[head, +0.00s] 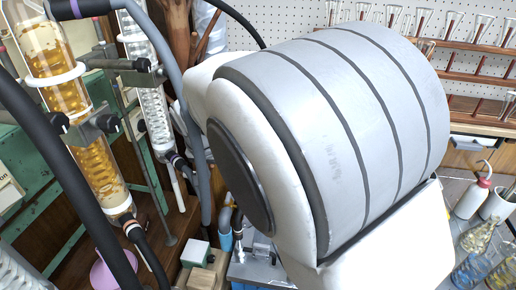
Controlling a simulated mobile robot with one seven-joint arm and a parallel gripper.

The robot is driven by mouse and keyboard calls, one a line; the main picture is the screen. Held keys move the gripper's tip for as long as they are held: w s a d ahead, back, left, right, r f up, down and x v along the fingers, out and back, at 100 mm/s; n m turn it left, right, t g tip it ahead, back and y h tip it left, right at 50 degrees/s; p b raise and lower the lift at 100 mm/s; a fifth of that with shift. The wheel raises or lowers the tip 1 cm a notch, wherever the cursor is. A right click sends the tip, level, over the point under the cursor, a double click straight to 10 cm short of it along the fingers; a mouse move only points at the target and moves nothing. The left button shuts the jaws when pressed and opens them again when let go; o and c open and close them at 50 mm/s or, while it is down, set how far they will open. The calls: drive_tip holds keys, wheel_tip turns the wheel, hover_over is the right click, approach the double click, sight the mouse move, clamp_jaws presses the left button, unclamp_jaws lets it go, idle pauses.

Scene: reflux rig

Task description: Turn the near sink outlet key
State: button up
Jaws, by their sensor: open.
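My own large white and grey arm link fills the middle and right of the head view and hides much of the bench behind it. My gripper is not in view. Below and left of the link, a small metal fitting (239,246) stands by a grey metal surface (250,272), next to a bent pipe with a blue lower part (225,218). I cannot tell whether this fitting is the near sink outlet key. No key is clearly visible, and the sink may be hidden behind my arm.
Glass columns with amber (75,95) and clear (152,105) coils stand clamped at left, with dark hoses around them. A wash bottle (472,192) and several flasks stand at right, below a flask rack (470,50).

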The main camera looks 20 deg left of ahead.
drive_tip(key=b, duration=0.3)
drive_tip(key=shift+w+f+b, duration=0.1)
drive_tip(key=shift+f+b, duration=0.2)
drive_tip(key=shift+f, duration=0.05)
drive_tip(key=b, duration=0.5)
approach(228, 197)
drive_tip(key=x, duration=0.8)
drive_tip(key=shift+w+f, duration=0.15)
clamp_jaws()
drive_tip(key=shift+a, duration=0.1)
